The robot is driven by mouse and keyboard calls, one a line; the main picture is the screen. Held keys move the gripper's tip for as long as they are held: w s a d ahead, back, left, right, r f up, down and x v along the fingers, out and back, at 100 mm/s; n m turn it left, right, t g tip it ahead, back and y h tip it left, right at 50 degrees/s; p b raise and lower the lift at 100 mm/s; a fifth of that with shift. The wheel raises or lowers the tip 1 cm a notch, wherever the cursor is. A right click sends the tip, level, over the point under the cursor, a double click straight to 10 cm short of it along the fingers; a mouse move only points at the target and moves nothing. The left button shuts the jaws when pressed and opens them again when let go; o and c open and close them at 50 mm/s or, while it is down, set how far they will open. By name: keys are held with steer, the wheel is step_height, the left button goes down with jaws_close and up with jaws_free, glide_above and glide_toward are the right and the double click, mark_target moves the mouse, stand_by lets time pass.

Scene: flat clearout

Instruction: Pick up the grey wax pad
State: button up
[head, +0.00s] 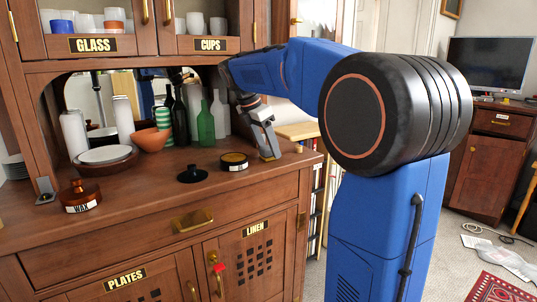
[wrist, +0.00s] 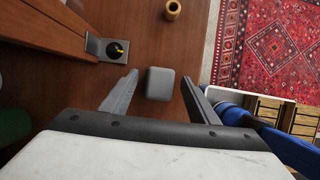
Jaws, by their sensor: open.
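The grey wax pad (wrist: 160,84) is a small rounded block on the brown wooden top. In the wrist view it lies between the two fingers of my gripper (wrist: 159,79), with a gap to each finger. My gripper is open and empty. In the head view my gripper (head: 266,143) points down at the right end of the cabinet top. I cannot make out the pad there; the gripper seems to hide it.
A brass ring-like piece (wrist: 173,9) stands beyond the pad. A dark round tin (head: 234,161), a black lidded piece (head: 192,174) and a wooden WAX pot (head: 80,197) stand left of my gripper. Green bottles (head: 206,126) stand behind. The top's edge is close on the right.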

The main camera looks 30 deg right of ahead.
mark_target(268, 147)
steer(key=shift+d+f, duration=0.15)
steer(key=shift+f, duration=0.2)
steer(key=c, duration=1.2)
steer(key=shift+r, duration=0.1)
steer(key=shift+c, duration=0.2)
step_height(268, 147, up, 10)
steer(key=shift+f, duration=0.1)
steer(key=o, duration=0.4)
steer(key=shift+c, duration=0.9)
